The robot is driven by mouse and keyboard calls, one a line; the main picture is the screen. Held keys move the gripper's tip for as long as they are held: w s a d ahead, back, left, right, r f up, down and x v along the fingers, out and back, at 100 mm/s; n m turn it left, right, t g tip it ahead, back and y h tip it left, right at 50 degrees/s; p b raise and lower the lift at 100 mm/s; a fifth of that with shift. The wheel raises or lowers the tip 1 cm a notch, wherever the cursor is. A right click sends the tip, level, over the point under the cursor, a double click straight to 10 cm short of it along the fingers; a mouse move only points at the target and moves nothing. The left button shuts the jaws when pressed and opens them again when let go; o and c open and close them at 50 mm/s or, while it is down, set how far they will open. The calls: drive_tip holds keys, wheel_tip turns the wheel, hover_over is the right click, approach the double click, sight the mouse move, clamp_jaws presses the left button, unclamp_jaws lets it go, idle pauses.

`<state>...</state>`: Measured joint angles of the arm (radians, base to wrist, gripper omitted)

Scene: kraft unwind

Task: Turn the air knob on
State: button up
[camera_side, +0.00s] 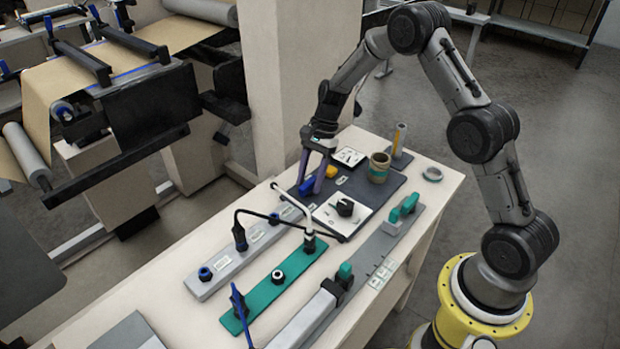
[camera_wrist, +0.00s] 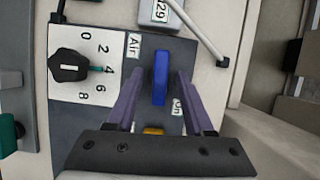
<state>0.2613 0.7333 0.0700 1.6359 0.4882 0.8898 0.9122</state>
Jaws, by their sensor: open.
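The air knob is a blue lever-shaped handle (camera_wrist: 160,78) on a dark grey panel (camera_wrist: 150,40). In the wrist view its long side runs up and down the picture. An "Air" label (camera_wrist: 134,47) is at its upper left and an "On" label (camera_wrist: 177,107) at its lower right. In the side view the blue handle (camera_side: 308,186) shows low by the fingertips. My gripper (camera_wrist: 160,76) is open, with one purple finger on each side of the handle. I cannot tell whether either finger touches it. The gripper also shows at the panel in the side view (camera_side: 310,187).
A black dial knob (camera_wrist: 69,66) on a white plate numbered 0 to 8 sits beside the air knob. A yellow part (camera_wrist: 152,131) shows below the handle. A grey rod (camera_wrist: 200,33) is at the upper right. A brown cup (camera_side: 379,168) stands on the panel.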

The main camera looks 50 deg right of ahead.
clamp_jaws()
drive_tip(key=shift+n, duration=0.3)
idle(0.3)
drive_tip(key=n+g, duration=0.1)
drive_tip(key=n, duration=0.2)
drive_tip(key=shift+w+n+g, duration=0.15)
drive_tip(key=shift+n+g, duration=0.15)
drive_tip(key=n+g+h, duration=0.1)
drive_tip(key=n, duration=0.2)
drive_tip(key=shift+w+n, duration=0.1)
drive_tip(key=shift+n, duration=0.3)
drive_tip(key=n, duration=0.2)
drive_tip(key=n+g+h, duration=0.1)
drive_tip(key=n, duration=0.1)
drive_tip(key=shift+a+h, duration=0.15)
drive_tip(key=shift+h, duration=0.15)
drive_tip(key=shift+w+a+n+g+h, duration=0.15)
drive_tip(key=shift+n+h, duration=0.2)
drive_tip(key=shift+n, duration=0.75)
drive_tip(key=shift+s+d+n+g+h, duration=0.15)
drive_tip(key=shift+n+h, duration=0.2)
drive_tip(key=shift+n, duration=0.75)
drive_tip(key=shift+w+a, duration=0.1)
